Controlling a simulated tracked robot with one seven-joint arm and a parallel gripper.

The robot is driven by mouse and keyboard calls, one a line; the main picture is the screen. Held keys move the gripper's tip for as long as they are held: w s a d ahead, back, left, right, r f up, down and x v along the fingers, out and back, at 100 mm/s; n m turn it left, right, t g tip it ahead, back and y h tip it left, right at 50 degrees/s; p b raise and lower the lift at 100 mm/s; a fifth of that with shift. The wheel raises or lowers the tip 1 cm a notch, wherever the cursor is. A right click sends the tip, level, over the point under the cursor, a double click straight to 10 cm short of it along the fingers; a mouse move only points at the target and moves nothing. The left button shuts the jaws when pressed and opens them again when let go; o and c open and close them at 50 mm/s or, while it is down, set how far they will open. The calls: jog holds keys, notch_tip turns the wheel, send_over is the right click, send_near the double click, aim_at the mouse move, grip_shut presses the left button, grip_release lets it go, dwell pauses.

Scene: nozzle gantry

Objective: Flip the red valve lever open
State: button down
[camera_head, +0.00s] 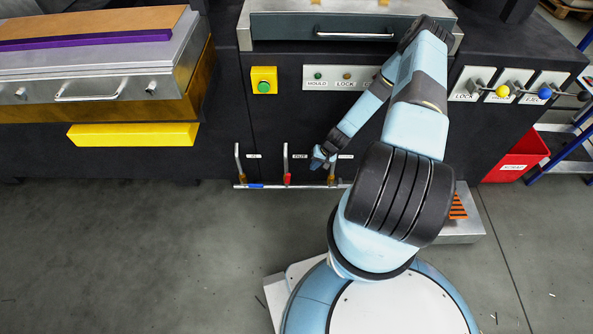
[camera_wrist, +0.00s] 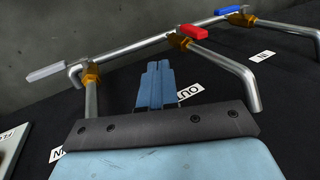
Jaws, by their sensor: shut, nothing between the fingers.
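The red valve lever (camera_head: 287,178) sits on the middle branch of a low horizontal pipe on the black machine front. It also shows in the wrist view (camera_wrist: 194,32), on a brass valve body, at an angle to the pipe. My gripper (camera_head: 318,160) is to the right of the red lever, near the right-hand upright pipe. In the wrist view my gripper (camera_wrist: 156,85) has its blue fingers together and empty. The fingertips are apart from the red lever, with a visible gap between them.
A blue lever (camera_head: 255,186) lies along the pipe on the left branch. A pale grey lever (camera_wrist: 46,73) sits at the other end. Bent upright pipes (camera_wrist: 222,68) stand close to my fingers. The floor (camera_head: 150,260) in front is clear.

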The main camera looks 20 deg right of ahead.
aim_at(287, 179)
jog(key=w+a+f, duration=0.2)
jog(key=a+f, duration=0.6)
jog(key=shift+w+f, duration=0.25)
jog(key=shift+w, duration=0.1)
jog(key=shift+a, duration=0.1)
dwell(0.3)
